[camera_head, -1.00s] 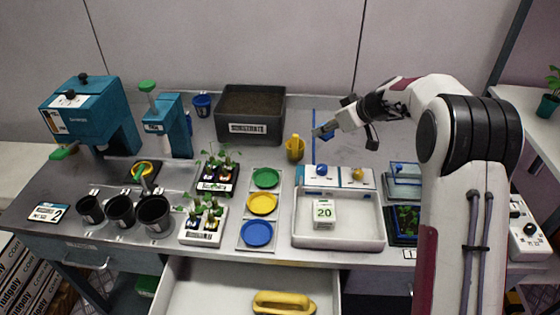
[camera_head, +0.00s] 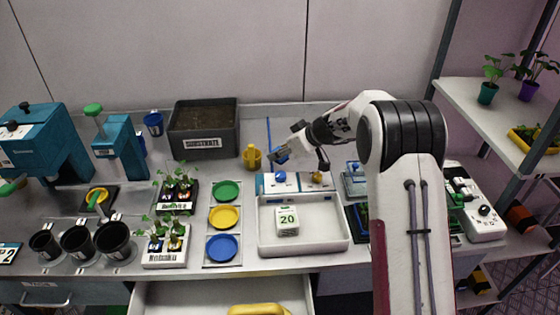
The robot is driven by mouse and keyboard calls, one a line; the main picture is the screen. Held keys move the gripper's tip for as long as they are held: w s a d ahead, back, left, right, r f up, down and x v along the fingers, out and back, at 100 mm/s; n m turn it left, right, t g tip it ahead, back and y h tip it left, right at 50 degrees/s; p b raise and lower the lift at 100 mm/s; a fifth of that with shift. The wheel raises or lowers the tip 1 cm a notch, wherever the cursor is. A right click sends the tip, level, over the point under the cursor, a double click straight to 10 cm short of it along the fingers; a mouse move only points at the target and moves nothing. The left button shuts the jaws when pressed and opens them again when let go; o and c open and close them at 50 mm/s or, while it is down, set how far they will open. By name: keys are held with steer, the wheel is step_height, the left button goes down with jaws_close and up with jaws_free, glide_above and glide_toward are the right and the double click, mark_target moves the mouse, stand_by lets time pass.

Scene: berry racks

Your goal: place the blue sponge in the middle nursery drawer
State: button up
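My gripper (camera_head: 300,160) is over the back middle of the bench, right of a small yellow pot. Its two fingers look spread apart, with nothing visible between them. I cannot clearly make out the blue sponge elsewhere. The middle drawer (camera_head: 180,295) is pulled open at the front, and a yellow handled object (camera_head: 260,310) lies in it, cut off by the picture's lower edge.
A white tray (camera_head: 340,240) with a "20" block (camera_head: 287,221) lies in front of my gripper. Coloured dishes, seedling trays and black pots (camera_head: 113,241) stand to the left. A substrate box (camera_head: 203,145) stands behind. A shelf with plants (camera_head: 490,115) is at the right.

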mark_target(286, 158)
steer(key=shift+f, duration=1.8)
steer(key=shift+f, duration=0.1)
steer(key=o, duration=0.7)
steer(key=shift+o, duration=0.2)
steer(key=shift+v, duration=6.1)
